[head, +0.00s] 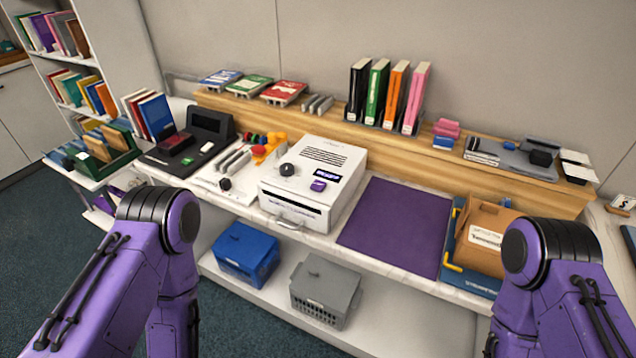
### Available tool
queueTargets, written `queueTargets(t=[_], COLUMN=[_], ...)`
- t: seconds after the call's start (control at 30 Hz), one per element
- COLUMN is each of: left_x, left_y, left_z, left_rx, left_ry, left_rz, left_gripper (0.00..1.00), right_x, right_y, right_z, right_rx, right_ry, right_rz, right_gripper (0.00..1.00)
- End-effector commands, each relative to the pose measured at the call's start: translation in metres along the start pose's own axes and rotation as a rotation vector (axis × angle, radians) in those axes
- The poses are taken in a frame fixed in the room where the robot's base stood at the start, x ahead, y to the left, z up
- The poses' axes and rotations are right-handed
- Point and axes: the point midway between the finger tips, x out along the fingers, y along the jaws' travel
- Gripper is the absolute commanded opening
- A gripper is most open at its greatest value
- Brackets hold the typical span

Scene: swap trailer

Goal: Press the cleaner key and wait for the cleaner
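A white box-shaped machine (330,153) stands on the counter in the middle of the head view. Its sloped top carries a black round knob (287,169), a purple key (318,186) and a small dark display (328,173) whose text is too small to read. Its front has a dark slot and a handle (290,224). I cannot read any label naming the cleaner. My two purple arms come in at the lower left and lower right and bend down out of the picture. Neither gripper shows. Nothing touches the purple key.
A purple mat (392,226) lies bare right of the machine. Upright binders (378,92) stand on the wooden ledge (440,152). Below are a blue crate (245,254) and a grey crate (326,292).

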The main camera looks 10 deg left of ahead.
Motion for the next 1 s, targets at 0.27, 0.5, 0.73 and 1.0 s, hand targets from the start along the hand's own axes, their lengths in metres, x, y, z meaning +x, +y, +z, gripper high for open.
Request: queueTargets(t=[0.27,0.5,0.73,1.0], left_x=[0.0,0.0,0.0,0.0], left_y=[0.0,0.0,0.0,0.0], left_z=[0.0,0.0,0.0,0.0], left_rx=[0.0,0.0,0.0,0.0], left_ry=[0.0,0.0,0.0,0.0], left_rz=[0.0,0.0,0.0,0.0], left_gripper=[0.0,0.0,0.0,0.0], right_x=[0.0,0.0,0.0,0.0], right_y=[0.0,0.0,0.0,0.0], right_z=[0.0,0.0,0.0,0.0], right_rx=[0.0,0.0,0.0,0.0], right_ry=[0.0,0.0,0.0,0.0], right_rz=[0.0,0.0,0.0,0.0], right_gripper=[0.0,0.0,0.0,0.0])
